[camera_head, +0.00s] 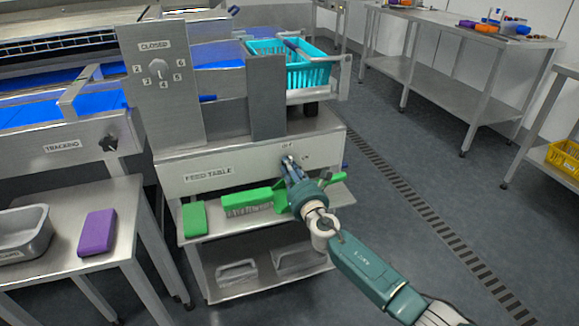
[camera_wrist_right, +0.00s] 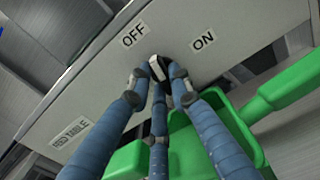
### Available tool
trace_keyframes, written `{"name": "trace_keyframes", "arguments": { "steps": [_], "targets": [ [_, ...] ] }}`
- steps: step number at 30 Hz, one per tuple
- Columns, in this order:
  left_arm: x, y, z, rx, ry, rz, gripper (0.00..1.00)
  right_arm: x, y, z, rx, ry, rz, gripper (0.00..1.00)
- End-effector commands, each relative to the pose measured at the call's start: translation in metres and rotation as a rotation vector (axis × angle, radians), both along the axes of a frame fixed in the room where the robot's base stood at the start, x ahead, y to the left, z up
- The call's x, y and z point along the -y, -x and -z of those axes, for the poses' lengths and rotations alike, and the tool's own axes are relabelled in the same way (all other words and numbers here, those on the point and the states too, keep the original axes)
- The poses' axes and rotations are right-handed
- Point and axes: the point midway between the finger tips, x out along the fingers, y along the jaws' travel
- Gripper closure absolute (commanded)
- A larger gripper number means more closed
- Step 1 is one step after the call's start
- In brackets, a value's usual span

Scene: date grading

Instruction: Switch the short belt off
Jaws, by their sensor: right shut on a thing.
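The feed table panel (camera_head: 235,165) carries a small dark rotary switch with a white mark (camera_wrist_right: 157,69), between an OFF label (camera_wrist_right: 133,34) and an ON label (camera_wrist_right: 204,40). My right gripper (camera_head: 288,161) reaches up to the panel's right part. In the right wrist view its blue fingers (camera_wrist_right: 158,76) are closed around the switch, which they partly hide. The white mark lies nearer the OFF side, but its exact pointing is hard to tell. My left gripper is in neither view.
A green brush (camera_head: 247,201) and a green block (camera_head: 194,218) lie on the shelf below the panel. A turquoise basket (camera_head: 305,68) stands above it. A second panel has a numbered dial (camera_head: 158,69). Open floor lies to the right.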

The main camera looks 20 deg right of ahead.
Motion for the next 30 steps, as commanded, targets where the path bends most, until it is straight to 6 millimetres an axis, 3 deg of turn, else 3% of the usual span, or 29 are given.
{"name": "trace_keyframes", "arguments": {
  "steps": [12, 28, 29, 30],
  "targets": [
    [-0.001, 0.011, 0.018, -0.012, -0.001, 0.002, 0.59, 0.0, 0.001, 0.003, 0.003, 0.17, 0.0, 1.0],
    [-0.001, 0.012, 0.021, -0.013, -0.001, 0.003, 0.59, 0.0, 0.001, 0.003, 0.004, 0.192, 0.0, 1.0],
    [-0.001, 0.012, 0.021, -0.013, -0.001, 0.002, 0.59, 0.0, 0.001, 0.003, 0.004, 0.192, 0.0, 0.75],
    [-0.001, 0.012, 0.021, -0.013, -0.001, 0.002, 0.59, 0.0, 0.001, 0.003, 0.004, 0.191, 0.0, 0.67]
  ]
}}
